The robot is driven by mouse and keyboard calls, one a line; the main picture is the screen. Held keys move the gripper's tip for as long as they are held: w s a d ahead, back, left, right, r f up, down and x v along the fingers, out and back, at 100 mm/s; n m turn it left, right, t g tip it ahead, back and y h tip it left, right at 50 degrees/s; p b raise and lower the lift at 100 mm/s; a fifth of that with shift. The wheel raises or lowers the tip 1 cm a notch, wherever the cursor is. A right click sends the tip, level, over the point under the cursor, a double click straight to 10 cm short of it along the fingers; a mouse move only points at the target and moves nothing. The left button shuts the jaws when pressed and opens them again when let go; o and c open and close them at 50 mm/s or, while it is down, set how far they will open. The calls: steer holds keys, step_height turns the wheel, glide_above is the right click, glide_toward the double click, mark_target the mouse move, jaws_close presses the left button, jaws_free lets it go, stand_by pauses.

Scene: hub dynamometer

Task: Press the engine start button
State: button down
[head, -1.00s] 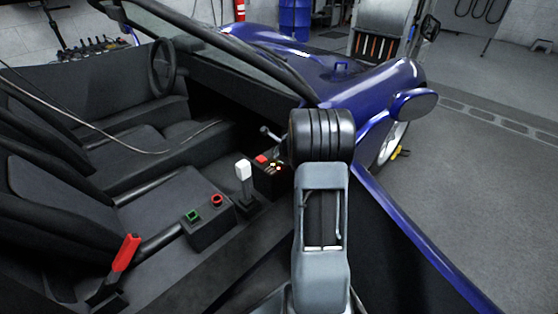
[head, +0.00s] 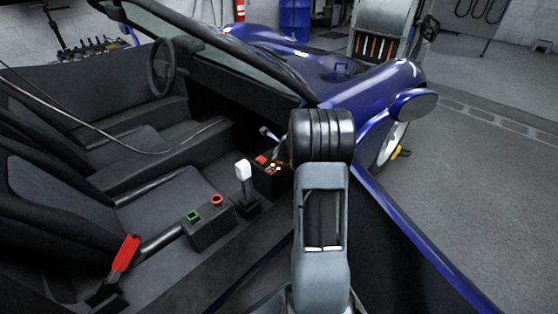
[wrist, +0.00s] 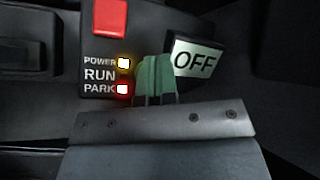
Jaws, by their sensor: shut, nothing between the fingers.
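A dark box between the seats carries a green button (head: 193,216) and a round red button (head: 216,200). I cannot read which one is the engine start button. Farther forward, a dark panel (head: 269,180) carries a red block and small lights. In the wrist view the panel (wrist: 90,78) reads POWER, RUN and PARK; POWER glows yellow and PARK red. A red square (wrist: 110,16) sits at its top, and an OFF display (wrist: 194,60) stands beside it. My gripper (wrist: 155,66) is shut and empty, its green fingertips over the panel's right edge. My arm hides most of the gripper in the head view.
A white-topped lever (head: 243,172) stands between the button box and the panel. A red handle (head: 125,252) rises at the lower left. Dark seats (head: 60,200) fill the left. The blue car body (head: 375,90) runs along the right, with open floor beyond.

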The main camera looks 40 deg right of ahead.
steer(key=shift+f, duration=0.15)
stand_by(0.5)
steer(key=shift+f+b, duration=0.3)
steer(key=shift+b, duration=0.25)
steer(key=shift+f, duration=0.2)
steer(key=shift+r, duration=0.1)
stand_by(0.4)
steer(key=shift+r+p, duration=0.4)
steer(key=shift+r, duration=0.2)
step_height(320, 180, up, 6)
steer(key=p, duration=0.5)
steer(key=shift+w, duration=0.1)
stand_by(0.8)
